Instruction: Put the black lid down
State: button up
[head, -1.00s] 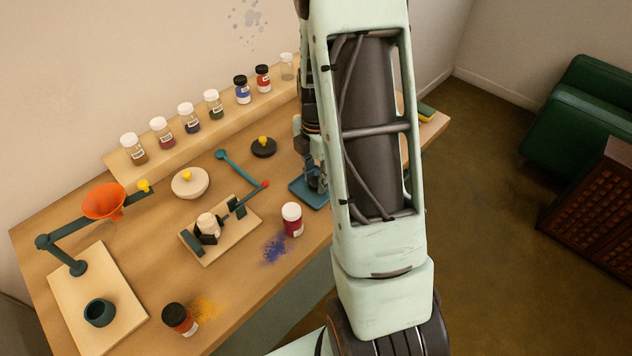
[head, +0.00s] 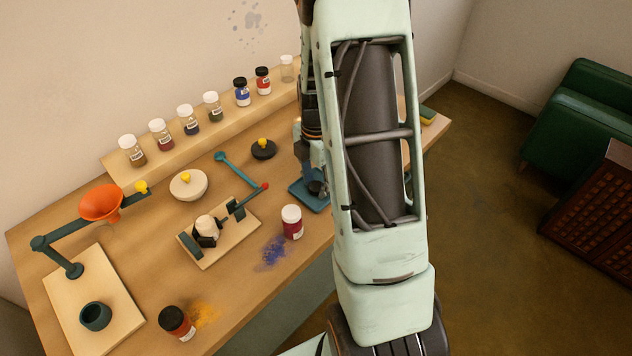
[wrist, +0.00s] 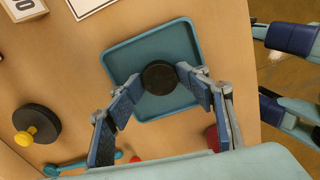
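The black lid (wrist: 159,77) is a small round disc, seen from above over the blue square tray (wrist: 118,62) in the wrist view. My gripper (wrist: 160,80) has one fingertip against each side of the lid and looks shut on it. In the head view the lid (head: 317,188) shows dark and low over the tray (head: 303,198), with my arm covering part of both. I cannot tell whether its underside touches the tray.
A black disc with a yellow knob (head: 263,149) and a teal spoon (head: 236,170) lie left of the tray. A white-capped red jar (head: 291,222) stands in front. Several jars line the back shelf (head: 160,160). Bare tabletop (head: 130,225) lies farther left.

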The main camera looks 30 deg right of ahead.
aim_at(317, 186)
jog(key=shift+r+p, duration=0.55)
jog(key=shift+p, duration=0.05)
notch_tip(317, 186, up, 12)
jog(key=shift+r, duration=0.1)
dwell(0.5)
